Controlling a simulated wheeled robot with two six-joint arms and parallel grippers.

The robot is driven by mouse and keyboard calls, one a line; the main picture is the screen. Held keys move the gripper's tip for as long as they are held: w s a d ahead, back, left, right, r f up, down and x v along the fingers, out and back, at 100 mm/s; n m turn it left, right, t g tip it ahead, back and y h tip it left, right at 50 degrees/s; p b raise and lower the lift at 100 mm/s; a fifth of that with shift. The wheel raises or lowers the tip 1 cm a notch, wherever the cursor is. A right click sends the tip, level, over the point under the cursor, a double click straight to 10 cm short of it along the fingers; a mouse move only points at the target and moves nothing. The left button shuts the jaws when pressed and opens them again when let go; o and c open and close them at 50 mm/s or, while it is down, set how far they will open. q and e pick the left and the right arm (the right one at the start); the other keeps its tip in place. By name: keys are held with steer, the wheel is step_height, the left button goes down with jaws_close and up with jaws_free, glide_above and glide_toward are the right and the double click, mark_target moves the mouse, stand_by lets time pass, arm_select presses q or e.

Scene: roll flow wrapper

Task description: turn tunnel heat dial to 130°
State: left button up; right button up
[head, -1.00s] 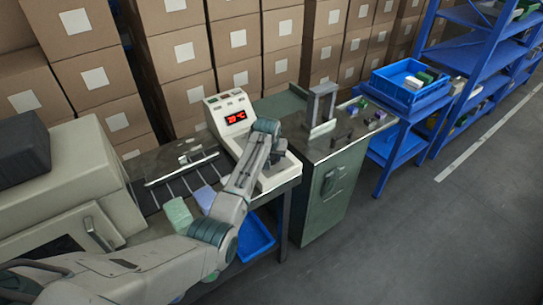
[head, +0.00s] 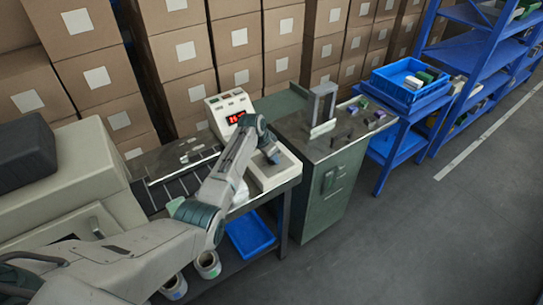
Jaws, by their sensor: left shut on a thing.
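The digits are too small to read surely and partly covered by my arm. My left gripper (head: 271,157) reaches over the pale console (head: 279,172) in front of the box, pointing down. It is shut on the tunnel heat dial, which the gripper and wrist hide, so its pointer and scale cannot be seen. My right gripper is not in view.
A green cabinet with a metal bracket (head: 322,108) and small parts stands to the right. A blue crate (head: 408,80) sits on a blue stand beyond it. Cartons line the back.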

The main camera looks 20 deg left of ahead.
arm_select(q)
steer(key=shift+w+a+m+g+h+b, duration=0.1)
steer(key=shift+m+g+h+b, duration=0.45)
steer(key=shift+m, duration=1.05)
steer(key=shift+r, duration=0.1)
steer(key=o, duration=1)
steer(key=b+v, duration=0.2)
steer(key=v, duration=0.8)
steer(key=shift+s+r+b, duration=0.25)
steer(key=shift+r+b, duration=0.1)
steer(key=shift+a, duration=0.1)
